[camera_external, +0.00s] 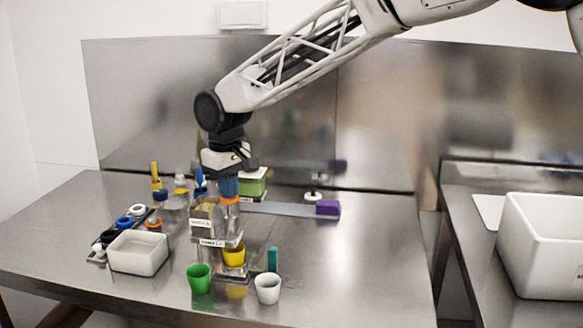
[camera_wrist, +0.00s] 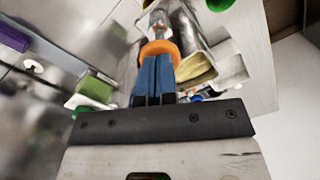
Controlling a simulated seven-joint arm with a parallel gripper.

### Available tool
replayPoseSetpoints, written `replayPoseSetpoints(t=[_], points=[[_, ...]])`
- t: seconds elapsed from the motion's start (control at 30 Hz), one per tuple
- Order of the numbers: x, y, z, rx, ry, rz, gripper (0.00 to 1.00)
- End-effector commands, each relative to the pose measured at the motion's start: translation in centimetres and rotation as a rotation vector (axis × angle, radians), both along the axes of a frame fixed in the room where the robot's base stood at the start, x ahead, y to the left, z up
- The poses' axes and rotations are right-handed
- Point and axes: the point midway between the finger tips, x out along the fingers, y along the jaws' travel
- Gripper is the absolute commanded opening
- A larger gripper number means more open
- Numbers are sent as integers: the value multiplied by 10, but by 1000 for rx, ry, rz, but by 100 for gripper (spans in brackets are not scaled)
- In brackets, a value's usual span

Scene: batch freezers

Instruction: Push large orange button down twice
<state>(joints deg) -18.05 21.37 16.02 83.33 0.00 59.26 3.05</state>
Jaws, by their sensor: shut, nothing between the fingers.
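The large orange button (camera_external: 230,200) tops a plunger on the small metal dispenser (camera_external: 204,216) at the middle of the table. In the wrist view, the orange button (camera_wrist: 160,47) shows as a disc just beyond my fingertips, partly hidden by them. My gripper (camera_external: 228,193) points straight down over the button with its blue fingers together and empty. In the wrist view, my gripper (camera_wrist: 157,60) has its fingertips overlapping the button's edge; they look in contact or very close, I cannot tell which. A yellow cup (camera_external: 234,255) stands under the dispenser.
A green cup (camera_external: 199,279) and a white cup (camera_external: 267,288) stand in front. A white tub (camera_external: 138,253) and a rack of cups sit left. A green-topped box (camera_external: 253,184) and a purple block (camera_external: 328,208) are behind. The table's right side is clear.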

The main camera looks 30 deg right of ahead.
Motion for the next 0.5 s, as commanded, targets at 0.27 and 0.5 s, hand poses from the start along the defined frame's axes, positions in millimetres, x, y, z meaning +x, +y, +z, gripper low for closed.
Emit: replayPoseSetpoints(t=[0.27,0.5], points=[[0,0,-5,0,1,0,0],[0,0,-5,0,1,0,0]])
